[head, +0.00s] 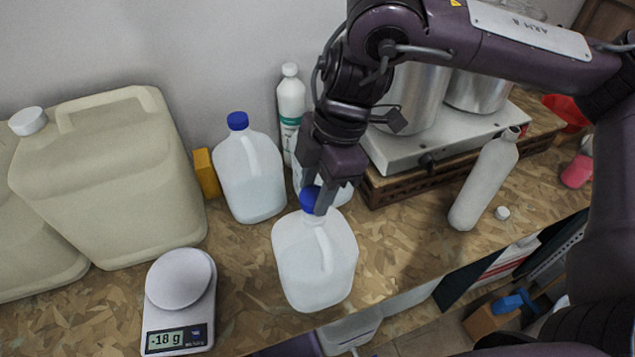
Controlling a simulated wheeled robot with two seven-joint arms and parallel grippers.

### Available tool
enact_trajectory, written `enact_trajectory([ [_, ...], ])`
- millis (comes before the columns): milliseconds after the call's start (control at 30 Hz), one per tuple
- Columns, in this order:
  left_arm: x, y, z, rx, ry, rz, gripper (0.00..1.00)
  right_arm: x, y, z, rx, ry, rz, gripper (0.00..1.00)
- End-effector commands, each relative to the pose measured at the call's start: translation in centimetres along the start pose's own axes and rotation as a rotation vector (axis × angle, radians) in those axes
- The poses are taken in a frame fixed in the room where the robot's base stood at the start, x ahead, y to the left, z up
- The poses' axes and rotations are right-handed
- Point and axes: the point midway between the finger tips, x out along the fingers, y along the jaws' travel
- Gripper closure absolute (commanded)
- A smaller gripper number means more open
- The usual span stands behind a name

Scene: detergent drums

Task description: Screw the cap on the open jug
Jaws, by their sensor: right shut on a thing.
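The front jug (315,262) is translucent white with a moulded handle and stands upright near the counter's front edge. A blue cap (308,201) is at the top of its neck. My right gripper (312,198) points down from above and is shut on this cap. The fingers hide part of the cap and neck, so I cannot tell whether the cap is seated or just above the rim. My left gripper is not clearly visible.
A second blue-capped jug (250,178) stands behind left. A scale (180,300) reading -18 g and beige canisters (110,175) are at left. A white bottle (485,180), a small white cap (502,213) and a steel appliance (425,150) are at right. The counter right of the jug is clear.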

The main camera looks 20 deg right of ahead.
Motion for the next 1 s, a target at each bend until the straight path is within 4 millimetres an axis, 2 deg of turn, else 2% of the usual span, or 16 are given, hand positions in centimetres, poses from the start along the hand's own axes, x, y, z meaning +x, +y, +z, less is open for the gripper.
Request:
enact_trajectory([
  [567,-0.06,-0.10,-0.01,-0.002,0.000,-0.001,0.64,0.04,0.02,-0.03,0.000,0.000,0.001,0.81],
  [1000,0.22,-0.09,-0.01,-0.002,0.001,-0.001,0.64,0.84,0.02,0.25,0.001,0.000,0.001,0.81],
])
